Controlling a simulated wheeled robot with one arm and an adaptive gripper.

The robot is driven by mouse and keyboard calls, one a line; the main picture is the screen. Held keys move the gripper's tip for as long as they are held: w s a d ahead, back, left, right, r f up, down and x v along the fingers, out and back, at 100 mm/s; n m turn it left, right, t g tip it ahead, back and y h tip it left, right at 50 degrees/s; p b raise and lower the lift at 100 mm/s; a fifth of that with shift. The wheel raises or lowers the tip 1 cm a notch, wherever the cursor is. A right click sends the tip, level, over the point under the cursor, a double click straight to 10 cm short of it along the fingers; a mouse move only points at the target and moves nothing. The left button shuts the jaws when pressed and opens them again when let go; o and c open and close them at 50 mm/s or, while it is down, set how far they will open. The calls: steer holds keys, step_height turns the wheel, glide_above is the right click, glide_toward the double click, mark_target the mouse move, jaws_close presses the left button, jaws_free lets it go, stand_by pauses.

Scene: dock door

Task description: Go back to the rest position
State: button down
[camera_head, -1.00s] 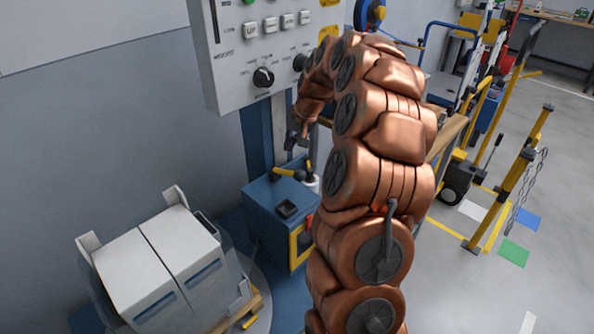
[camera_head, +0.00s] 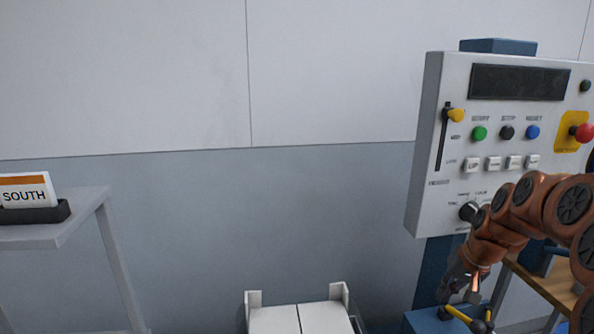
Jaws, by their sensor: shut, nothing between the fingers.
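My copper arm comes in from the right edge and bends down in front of the control panel's lower right part. My gripper (camera_head: 462,292) points down at its end, below the panel's dark knob, and is shut with nothing in it. It is small and partly dark in this view, just above the yellow-handled lever (camera_head: 467,318) on the blue cabinet (camera_head: 425,321). I cannot tell whether it touches the lever.
The control panel (camera_head: 432,185) has a yellow slider, coloured buttons, a knob and a red stop button. White boxes (camera_head: 300,318) stand at the bottom middle. A grey table (camera_head: 60,230) with a SOUTH sign (camera_head: 27,193) is at the left. A wooden surface (camera_head: 545,292) lies behind my arm.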

steer(key=s+a+r+n+g+p, duration=0.2)
steer(key=s+a+r+n, duration=0.1)
steer(key=s+a, duration=1.1)
steer(key=s+a+n+g+h+p, duration=0.1)
steer(key=s+a+g+h, duration=0.1)
steer(key=s, duration=1.8)
steer(key=shift+s+f+g, duration=0.15)
steer(key=shift+f+g, duration=0.25)
